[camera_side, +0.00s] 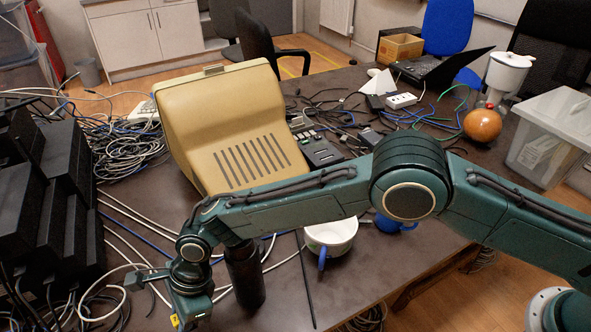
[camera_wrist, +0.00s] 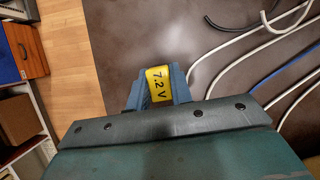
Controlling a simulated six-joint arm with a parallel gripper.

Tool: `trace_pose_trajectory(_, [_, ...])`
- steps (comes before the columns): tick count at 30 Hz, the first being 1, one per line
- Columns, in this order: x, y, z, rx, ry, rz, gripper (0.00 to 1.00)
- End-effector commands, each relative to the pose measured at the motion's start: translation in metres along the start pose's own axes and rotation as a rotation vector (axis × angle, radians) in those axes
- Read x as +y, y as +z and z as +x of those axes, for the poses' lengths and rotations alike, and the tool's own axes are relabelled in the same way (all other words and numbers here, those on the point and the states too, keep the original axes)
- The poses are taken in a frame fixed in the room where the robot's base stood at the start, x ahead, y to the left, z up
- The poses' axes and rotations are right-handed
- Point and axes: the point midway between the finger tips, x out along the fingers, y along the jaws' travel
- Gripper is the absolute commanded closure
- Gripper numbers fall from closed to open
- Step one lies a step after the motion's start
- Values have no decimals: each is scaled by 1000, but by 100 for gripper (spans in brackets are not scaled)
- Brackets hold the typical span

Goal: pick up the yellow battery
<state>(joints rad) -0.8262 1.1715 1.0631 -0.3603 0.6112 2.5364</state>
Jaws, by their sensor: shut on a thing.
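The yellow battery (camera_wrist: 159,85), marked "7.2 V", sits between the two blue finger pads of my gripper (camera_wrist: 158,88) in the wrist view. My gripper is shut on it. In the side view my gripper (camera_side: 183,318) is at the lower left, low in the picture, and a small yellow patch of the battery (camera_side: 175,321) shows at its end. The fingertips are mostly cut off by the picture's bottom edge there. I cannot tell whether the battery touches the table.
A black bottle (camera_side: 244,275) stands just right of my gripper, and a white and green mug (camera_side: 331,236) is beyond it. A beige monitor (camera_side: 222,130) is behind. Black boxes (camera_side: 45,200) and cables (camera_side: 130,155) crowd the left. Bare table (camera_side: 400,262) shows right of the mug.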

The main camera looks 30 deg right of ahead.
Motion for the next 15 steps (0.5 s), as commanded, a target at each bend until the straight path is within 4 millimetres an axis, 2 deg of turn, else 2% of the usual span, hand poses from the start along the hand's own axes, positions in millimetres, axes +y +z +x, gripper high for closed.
trace_pose_trajectory(15, [-1,41,-98,-4,-3,0,100])
